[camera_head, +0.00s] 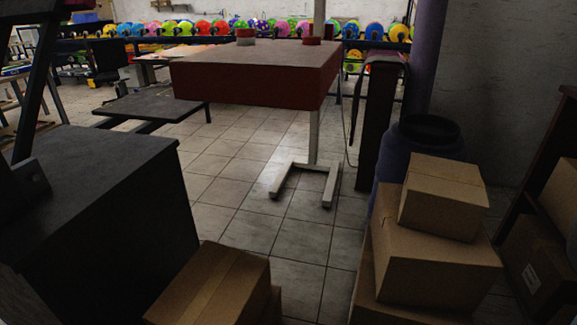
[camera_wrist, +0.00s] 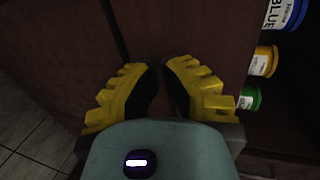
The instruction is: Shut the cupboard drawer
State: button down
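In the wrist view, my gripper (camera_wrist: 161,70) has yellow ribbed fingers with dark inner pads. The fingertips lean close together in front of a dark red-brown wooden front (camera_wrist: 210,30), likely part of the cupboard. A dark vertical seam runs down it to the upper left of the fingers. No object shows between the fingers. The narrow space between the tips is too dark to tell whether they meet, and contact with the wood is unclear. I cannot make out the drawer's edges or how far it stands out. My gripper is not visible in the head view.
Jars with blue (camera_wrist: 296,14), yellow (camera_wrist: 263,61) and green (camera_wrist: 250,98) parts sit right of the fingers. The head view shows cardboard boxes (camera_head: 436,265), a blue barrel (camera_head: 385,170), a red-sided table (camera_head: 250,85) and a dark shelf (camera_head: 525,200). Tiled floor (camera_head: 235,190) is open mid-view.

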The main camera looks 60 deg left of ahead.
jog(key=p+v, duration=0.6)
jog(key=shift+s+a, duration=0.15)
jog(key=shift+f, duration=0.15)
